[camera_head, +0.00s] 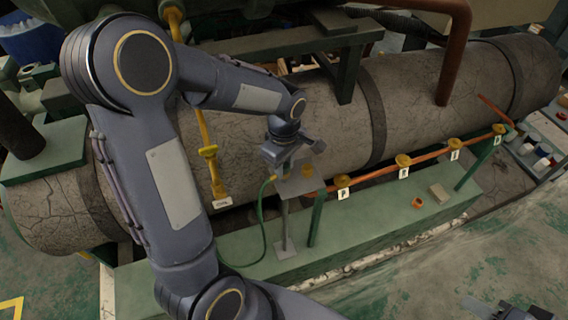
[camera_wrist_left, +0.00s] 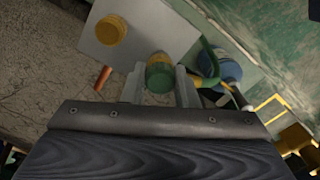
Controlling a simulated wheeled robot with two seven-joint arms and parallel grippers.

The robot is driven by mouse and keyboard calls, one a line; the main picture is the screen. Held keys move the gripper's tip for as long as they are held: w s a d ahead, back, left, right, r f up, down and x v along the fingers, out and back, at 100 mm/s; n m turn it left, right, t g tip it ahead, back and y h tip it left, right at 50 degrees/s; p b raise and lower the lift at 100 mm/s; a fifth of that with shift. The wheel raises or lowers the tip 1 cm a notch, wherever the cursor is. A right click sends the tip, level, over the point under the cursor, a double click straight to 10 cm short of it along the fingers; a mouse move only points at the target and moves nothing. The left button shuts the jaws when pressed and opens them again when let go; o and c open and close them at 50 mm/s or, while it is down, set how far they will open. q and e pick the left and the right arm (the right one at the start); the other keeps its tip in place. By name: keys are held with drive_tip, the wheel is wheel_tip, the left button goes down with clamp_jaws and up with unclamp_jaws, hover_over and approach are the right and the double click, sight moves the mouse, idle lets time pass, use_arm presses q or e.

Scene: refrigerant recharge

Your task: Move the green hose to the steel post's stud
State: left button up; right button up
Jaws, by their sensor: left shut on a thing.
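The steel post (camera_head: 284,220) stands on the green base and carries a flat plate (camera_head: 296,185); the plate also shows in the left wrist view (camera_wrist_left: 150,40). A round yellow-orange cap (camera_wrist_left: 112,30) sits on the plate. My left gripper (camera_wrist_left: 160,84) is shut on a green and yellow cylindrical end, apparently of the green hose (camera_wrist_left: 206,62). In the head view my left gripper (camera_head: 283,160) is at the plate's near-left side, and the green hose (camera_head: 262,225) hangs below in a loop. I cannot make out the stud or whether the held end touches the plate.
A large cracked pipe (camera_head: 330,110) runs behind. An orange pipe (camera_head: 370,177) with several yellow valves and letter tags lies right of the post. A small block (camera_head: 439,193) and an orange ring (camera_head: 417,203) lie on the green base (camera_head: 350,235). A blue round object (camera_wrist_left: 222,66) is beside the hose.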

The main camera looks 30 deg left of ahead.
use_arm(q)
drive_tip(key=shift+f, duration=0.2)
drive_tip(key=o, duration=1)
drive_tip(key=shift+r, duration=0.15)
wheel_tip(320, 180, up, 7)
drive_tip(key=shift+r, duration=0.35)
drive_tip(key=shift+s+r, duration=0.15)
drive_tip(key=shift+s, duration=0.1)
drive_tip(key=s+d+m+t+h, duration=0.1)
drive_tip(key=s+m+t, duration=0.1)
drive_tip(key=s+m, duration=0.2)
drive_tip(key=s+d+r+m+t+h, duration=0.1)
drive_tip(key=s+m, duration=0.4)
drive_tip(key=s, duration=0.2)
drive_tip(key=s+d+r+m+t+h, duration=0.1)
drive_tip(key=s+d+m+t, duration=0.1)
drive_tip(key=s+m, duration=0.3)
drive_tip(key=shift+s+t+h, duration=0.25)
drive_tip(key=shift+t+h, duration=0.05)
drive_tip(key=shift+h, duration=0.1)
